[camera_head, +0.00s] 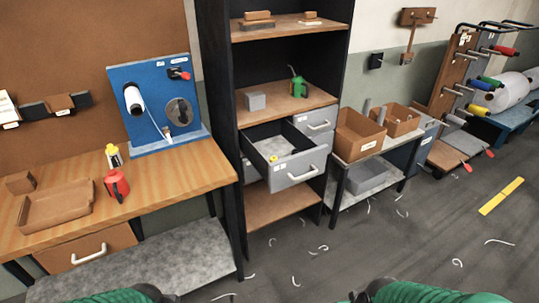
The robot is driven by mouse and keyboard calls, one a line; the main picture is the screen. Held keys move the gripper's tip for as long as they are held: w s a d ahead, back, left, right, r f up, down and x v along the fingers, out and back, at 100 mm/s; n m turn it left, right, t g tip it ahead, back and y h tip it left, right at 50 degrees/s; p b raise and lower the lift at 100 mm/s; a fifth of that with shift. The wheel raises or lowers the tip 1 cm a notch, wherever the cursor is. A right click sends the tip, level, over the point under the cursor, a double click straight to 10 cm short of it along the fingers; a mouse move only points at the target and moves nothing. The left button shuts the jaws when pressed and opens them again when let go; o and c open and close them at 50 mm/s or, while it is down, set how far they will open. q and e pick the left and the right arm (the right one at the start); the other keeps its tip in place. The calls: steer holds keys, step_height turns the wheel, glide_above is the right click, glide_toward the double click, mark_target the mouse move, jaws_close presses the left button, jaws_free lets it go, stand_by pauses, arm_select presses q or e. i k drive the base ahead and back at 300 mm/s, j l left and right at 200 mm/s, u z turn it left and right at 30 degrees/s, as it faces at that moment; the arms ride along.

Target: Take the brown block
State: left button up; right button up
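A small brown block (20,182) sits on the wooden workbench at the far left, just behind a shallow brown tray (55,205). Whether the block touches the tray is hard to tell. Other brown pieces (258,15) lie on the top shelf of the dark rack. Green parts of my two arms show at the bottom edge, left and right of centre. The fingers of both grippers are out of the picture.
The workbench (160,180) holds a red container (117,186), a yellow-topped bottle (113,156) and a blue panel (155,100). A grey drawer (290,165) in the rack stands open. White scraps and a yellow strip (501,196) lie on the floor.

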mark_target(19, 184)
steer(key=i+l+u, duration=0.2)
steer(key=u, duration=0.2)
steer(key=i+l+u, duration=0.1)
steer(key=l+u, duration=0.25)
steer(key=i+l+u, duration=0.1)
steer(key=l+u, duration=0.15)
steer(key=u, duration=0.15)
